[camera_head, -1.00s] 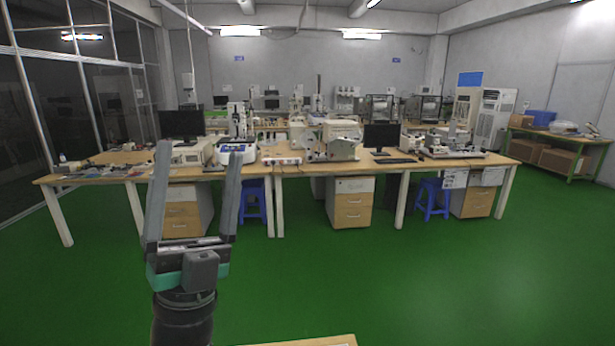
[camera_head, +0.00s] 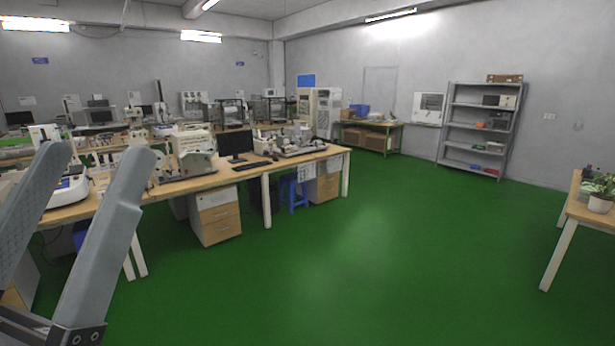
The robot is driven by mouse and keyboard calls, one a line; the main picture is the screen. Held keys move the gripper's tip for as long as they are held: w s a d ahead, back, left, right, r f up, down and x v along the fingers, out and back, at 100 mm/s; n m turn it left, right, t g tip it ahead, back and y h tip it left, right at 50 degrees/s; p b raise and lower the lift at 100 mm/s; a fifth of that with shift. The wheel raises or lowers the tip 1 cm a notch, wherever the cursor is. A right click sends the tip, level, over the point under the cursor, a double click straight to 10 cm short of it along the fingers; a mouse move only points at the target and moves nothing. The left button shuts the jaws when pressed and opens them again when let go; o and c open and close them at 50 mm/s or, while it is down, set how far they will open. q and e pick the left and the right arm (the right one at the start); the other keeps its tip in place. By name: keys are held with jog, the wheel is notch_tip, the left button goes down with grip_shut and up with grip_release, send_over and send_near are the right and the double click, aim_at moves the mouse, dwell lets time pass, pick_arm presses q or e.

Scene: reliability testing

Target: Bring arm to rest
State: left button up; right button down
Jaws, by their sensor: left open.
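My left gripper (camera_head: 97,165) shows large at the lower left of the head view. Its two long grey fingers point up and stand well apart, with nothing between them. The left finger is partly cut off by the picture's edge, and the gripper's base lies at the bottom left corner. It is raised in front of the near workbench (camera_head: 235,181) and hides part of its left end. I cannot tell any contact with the bench. My right gripper is not in view.
Instruments and a black monitor (camera_head: 236,144) stand on the bench. A blue stool (camera_head: 293,193) and drawer cabinet (camera_head: 216,215) are beneath it. A grey shelf (camera_head: 479,128) stands at the back wall. A table with a potted plant (camera_head: 601,193) is at right. Green floor (camera_head: 370,250) is clear between.

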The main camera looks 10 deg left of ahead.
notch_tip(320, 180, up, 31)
jog(key=p, duration=2.7)
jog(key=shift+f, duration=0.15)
